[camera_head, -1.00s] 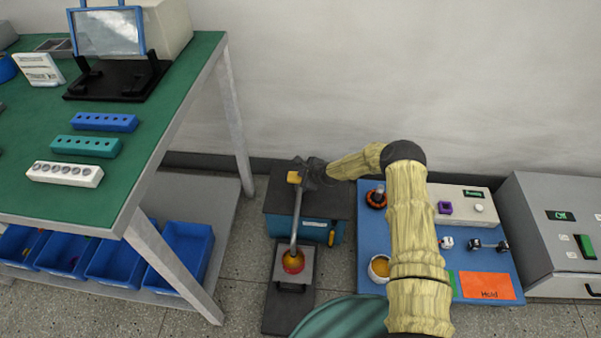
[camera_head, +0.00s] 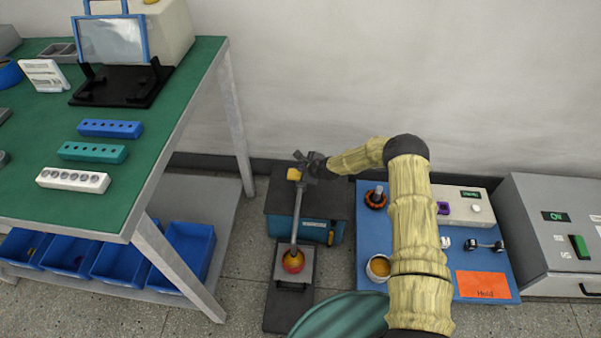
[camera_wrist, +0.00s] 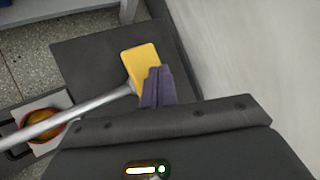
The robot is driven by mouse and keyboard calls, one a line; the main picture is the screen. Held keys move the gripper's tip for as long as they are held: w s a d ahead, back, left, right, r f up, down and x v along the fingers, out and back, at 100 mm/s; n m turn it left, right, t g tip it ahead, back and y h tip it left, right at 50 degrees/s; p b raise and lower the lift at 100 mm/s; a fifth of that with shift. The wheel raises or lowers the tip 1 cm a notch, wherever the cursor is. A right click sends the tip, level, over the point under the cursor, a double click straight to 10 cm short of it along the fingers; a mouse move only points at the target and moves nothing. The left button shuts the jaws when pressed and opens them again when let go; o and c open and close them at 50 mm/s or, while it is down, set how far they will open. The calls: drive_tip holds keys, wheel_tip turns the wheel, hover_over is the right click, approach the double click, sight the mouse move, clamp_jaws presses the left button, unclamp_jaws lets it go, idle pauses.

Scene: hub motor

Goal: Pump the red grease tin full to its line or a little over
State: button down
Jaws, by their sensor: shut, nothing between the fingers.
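The red grease tin (camera_head: 292,262) stands on a light plate under the end of a silver spout. Orange-yellow grease shows inside it; it also shows in the wrist view (camera_wrist: 47,127). Its fill line and exact level are not readable. The pump (camera_head: 320,231) is a blue box with a dark top, and a yellow pad (camera_head: 293,174) sits at the upper end of the spout. My gripper (camera_head: 301,158) is shut and empty at the pad. In the wrist view its purple fingertips (camera_wrist: 155,86) overlap the pad's edge; I cannot tell whether they touch.
A green-topped bench (camera_head: 130,195) with blue bins (camera_head: 188,246) below stands left. A blue board (camera_head: 375,225) at right holds a cup of orange material (camera_head: 378,268) and a "Hold" card (camera_head: 482,285). A grey cabinet (camera_head: 560,195) stands farther right. The wall is close behind.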

drive_tip(key=shift+r+p, duration=1.8)
drive_tip(key=shift+r, duration=0.7)
